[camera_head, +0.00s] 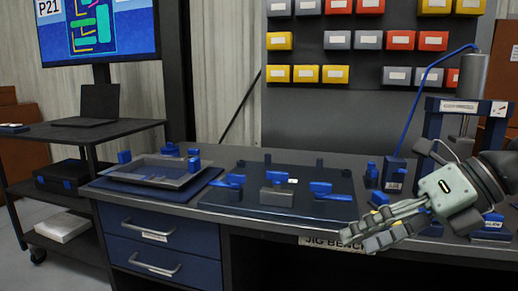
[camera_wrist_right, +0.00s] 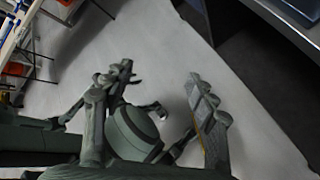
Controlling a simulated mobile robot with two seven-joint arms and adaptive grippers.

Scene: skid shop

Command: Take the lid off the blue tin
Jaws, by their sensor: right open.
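I cannot pick out the blue tin for certain. A small dark-blue container with a narrower top (camera_head: 371,174) stands on the bench right of the jig plate, and it may be the tin. A taller blue block with a white label (camera_head: 394,175) stands beside it. My right gripper (camera_head: 362,236) reaches in from the right at the bench's front edge, its fingers pointing left. In the right wrist view the gripper (camera_wrist_right: 160,76) is open, with nothing between its fingers and pale floor behind. My left gripper is not in view.
A dark jig plate with blue clamps (camera_head: 300,206) fills the bench middle. A grey tray (camera_head: 158,171) with blue blocks around it sits at left. A blue press frame (camera_head: 432,120) stands at right. Wall bins (camera_head: 340,40) hang behind. A cart with a laptop (camera_head: 90,107) is at far left.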

